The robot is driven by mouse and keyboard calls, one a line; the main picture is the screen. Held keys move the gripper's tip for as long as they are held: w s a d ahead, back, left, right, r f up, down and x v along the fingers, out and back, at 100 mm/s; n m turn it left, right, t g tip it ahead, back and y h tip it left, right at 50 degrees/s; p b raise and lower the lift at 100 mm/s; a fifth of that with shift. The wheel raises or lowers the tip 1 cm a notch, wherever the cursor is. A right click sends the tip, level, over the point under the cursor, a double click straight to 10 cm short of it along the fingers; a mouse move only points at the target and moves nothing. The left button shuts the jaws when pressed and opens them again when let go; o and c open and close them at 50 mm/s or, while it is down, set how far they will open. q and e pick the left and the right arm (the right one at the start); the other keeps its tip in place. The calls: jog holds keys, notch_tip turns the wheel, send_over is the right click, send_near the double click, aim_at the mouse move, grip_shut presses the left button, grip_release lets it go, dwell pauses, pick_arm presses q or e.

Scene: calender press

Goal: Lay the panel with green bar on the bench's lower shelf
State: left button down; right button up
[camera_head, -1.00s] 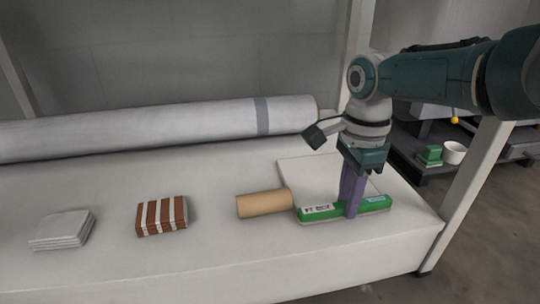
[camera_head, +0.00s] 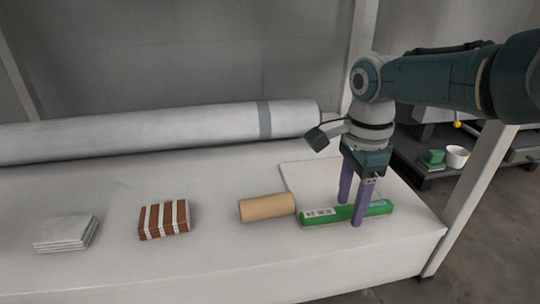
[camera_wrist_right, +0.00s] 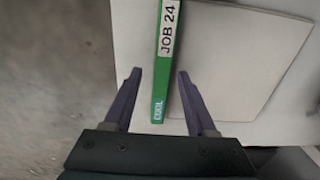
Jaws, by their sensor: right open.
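The panel (camera_head: 305,177) is a thin pale sheet lying flat at the right end of a white bench surface (camera_head: 200,262). Its green bar (camera_head: 318,216) runs along the near edge and carries white labels. My right gripper (camera_head: 351,212) points down with its purple fingers open, one on each side of the bar. In the right wrist view the bar (camera_wrist_right: 159,85), marked "JOB 24", lies between the spread fingers (camera_wrist_right: 159,74), with gaps on both sides. The panel (camera_wrist_right: 235,55) lies beside it. I cannot tell whether this surface is the lower shelf. My left gripper is out of view.
A cardboard tube (camera_head: 267,207) lies just left of the panel. A brown-and-white striped stack (camera_head: 164,219) and a grey folded stack (camera_head: 66,233) lie farther left. A long white roll (camera_head: 150,132) spans the back. A post (camera_head: 478,180) stands at the right corner.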

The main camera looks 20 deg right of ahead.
notch_tip(320, 180, up, 12)
jog(key=p, duration=1)
jog(key=s+a+f+n+t+y, duration=0.1)
jog(key=s+a+f+n, duration=0.1)
jog(key=s+a+n, duration=0.5)
jog(key=s+a+f+n, duration=0.3)
jog(key=s+a+n, duration=0.25)
jog(key=n, duration=0.25)
jog(key=s+d+r+n+t, duration=0.1)
jog(key=s+r+n+t, duration=0.1)
jog(key=s+r+n, duration=0.5)
jog(key=s+r, duration=0.2)
jog(key=s, duration=0.1)
jog(key=shift+s+d+r+n+t+h, duration=0.2)
jog(key=shift+r+n+t+h, duration=0.1)
jog(key=shift+n+h, duration=0.1)
jog(key=shift+a, duration=0.1)
notch_tip(320, 180, up, 104)
jog(key=p, duration=10.4)
